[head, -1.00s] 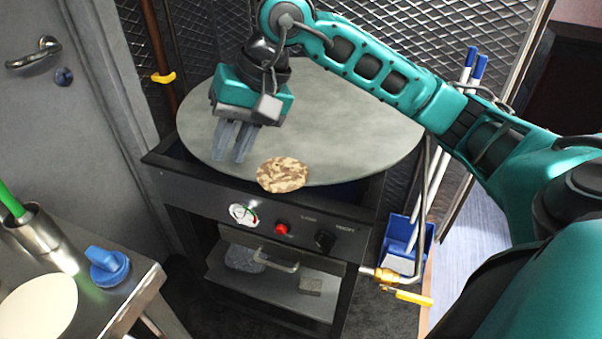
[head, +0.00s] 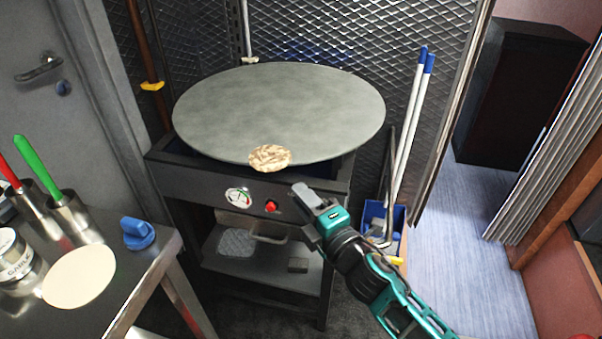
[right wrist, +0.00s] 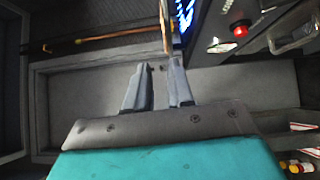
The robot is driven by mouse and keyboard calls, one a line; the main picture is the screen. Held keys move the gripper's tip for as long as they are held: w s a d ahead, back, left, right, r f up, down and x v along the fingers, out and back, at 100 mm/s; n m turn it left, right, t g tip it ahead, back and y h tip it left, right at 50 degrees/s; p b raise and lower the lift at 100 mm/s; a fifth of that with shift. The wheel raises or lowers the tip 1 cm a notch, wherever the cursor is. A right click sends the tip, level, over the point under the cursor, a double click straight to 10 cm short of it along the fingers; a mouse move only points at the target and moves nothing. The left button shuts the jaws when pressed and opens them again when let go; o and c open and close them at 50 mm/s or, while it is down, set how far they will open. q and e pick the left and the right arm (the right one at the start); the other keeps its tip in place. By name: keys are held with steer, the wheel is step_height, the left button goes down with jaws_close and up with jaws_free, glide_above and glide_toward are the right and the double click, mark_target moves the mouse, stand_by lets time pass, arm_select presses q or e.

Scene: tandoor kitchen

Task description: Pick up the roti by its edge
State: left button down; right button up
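The browned, patchy roti (head: 270,158) lies at the front edge of the round grey griddle (head: 285,105), its near side sticking out past the rim. My right gripper (head: 312,192) is in front of the stove, lower and to the right of the roti in the head view. In the right wrist view its two fingers (right wrist: 158,66) are apart with nothing between them. A thin tan strip (right wrist: 165,28), which looks like the roti seen edge-on, lies just beyond the fingertips in line with the gap. My left gripper is not in view.
The stove front has a gauge (head: 238,197) and a red button (head: 271,206) close to my right gripper. A steel table (head: 120,285) at left holds a pale dough round (head: 78,277), a blue knob-like item (head: 138,233) and metal cups. Blue-tipped poles (head: 410,130) stand at right.

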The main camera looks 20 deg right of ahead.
mark_target(275, 164)
steer(key=shift+m+h, duration=0.3)
steer(key=shift+m, duration=0.1)
steer(key=w, duration=0.3)
steer(key=w+a+b, duration=0.1)
steer(key=w, duration=0.2)
steer(key=w+f, duration=0.1)
steer(key=w, duration=0.2)
steer(key=shift+w+a, duration=0.15)
steer(key=shift+w, duration=0.1)
steer(key=shift+r, duration=0.1)
jaws_close()
